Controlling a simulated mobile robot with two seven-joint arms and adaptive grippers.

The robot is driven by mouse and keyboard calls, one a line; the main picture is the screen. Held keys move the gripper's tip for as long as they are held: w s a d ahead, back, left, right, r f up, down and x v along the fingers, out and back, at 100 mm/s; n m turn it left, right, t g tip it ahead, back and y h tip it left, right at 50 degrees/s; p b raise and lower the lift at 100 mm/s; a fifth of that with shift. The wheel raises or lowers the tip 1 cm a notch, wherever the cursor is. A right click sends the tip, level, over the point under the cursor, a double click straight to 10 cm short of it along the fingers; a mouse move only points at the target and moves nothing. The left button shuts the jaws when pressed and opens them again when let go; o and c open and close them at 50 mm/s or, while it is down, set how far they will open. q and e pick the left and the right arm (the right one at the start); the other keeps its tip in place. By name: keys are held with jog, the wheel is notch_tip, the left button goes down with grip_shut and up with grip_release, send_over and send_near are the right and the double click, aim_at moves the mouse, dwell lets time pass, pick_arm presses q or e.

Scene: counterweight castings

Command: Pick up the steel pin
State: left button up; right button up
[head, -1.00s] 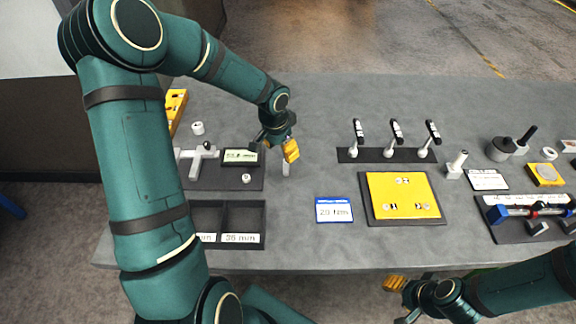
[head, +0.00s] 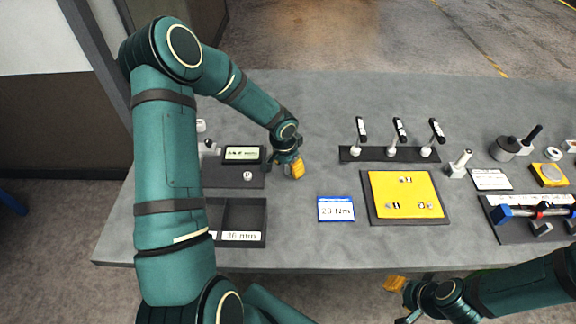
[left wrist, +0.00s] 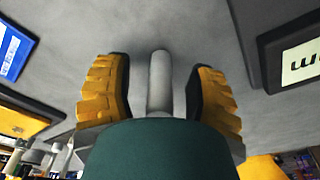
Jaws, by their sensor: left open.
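The steel pin (left wrist: 160,82) is a grey cylinder in the left wrist view. It lies between the two yellow-and-black fingers of my left gripper (left wrist: 158,92), with a gap visible on both sides. In the head view my left gripper (head: 295,170) is low over the table, right of the dark display tray, and it hides the pin there. The left gripper is open around the pin. My right gripper (head: 398,284) is at the bottom of the head view, in front of the table edge; its jaw opening does not show clearly.
A dark tray with a display (head: 242,154) is just left of the left gripper, with a two-part bin (head: 244,218) in front. A blue-edged card (head: 336,209), a yellow plate (head: 405,194) and a lever strip (head: 372,155) lie to the right. The table behind the gripper is clear.

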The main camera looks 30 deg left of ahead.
pick_arm(q)
grip_shut()
dwell(0.3)
